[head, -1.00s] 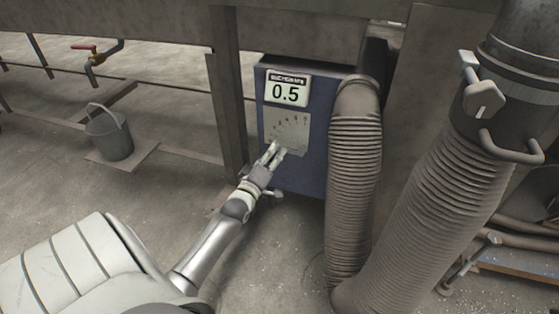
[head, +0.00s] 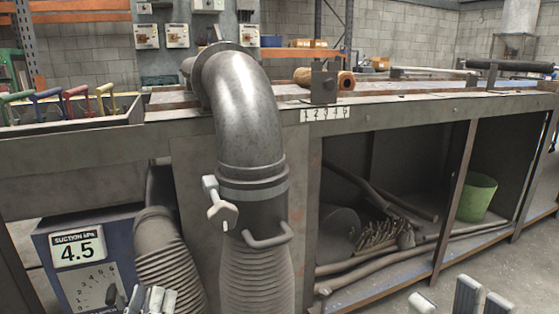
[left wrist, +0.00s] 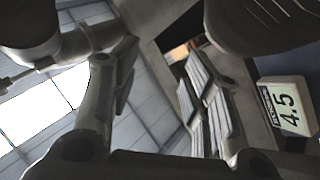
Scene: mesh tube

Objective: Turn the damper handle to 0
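A grey lever with a hexagonal end (head: 221,208) sticks out from the side of the big metal pipe (head: 250,120) in the head view; I take it for the damper handle. A blue box (head: 45,265) at lower left has a display (head: 78,250) reading 4.5 and a scale plate (head: 92,287) with a dark knob (head: 111,293). The display also shows in the left wrist view (left wrist: 287,105). My left gripper (head: 152,299) is beside the knob at the bottom edge, fingers apart (left wrist: 160,68) and empty. My right gripper (head: 447,302) shows only its spread fingertips at the bottom.
A ribbed hose (head: 165,258) stands right of the box. A numbered strip (head: 325,114) is on the bench edge (head: 420,108). Under the bench lie pipes and a green bucket (head: 477,197). Coloured handles (head: 76,100) stand in a tray at left.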

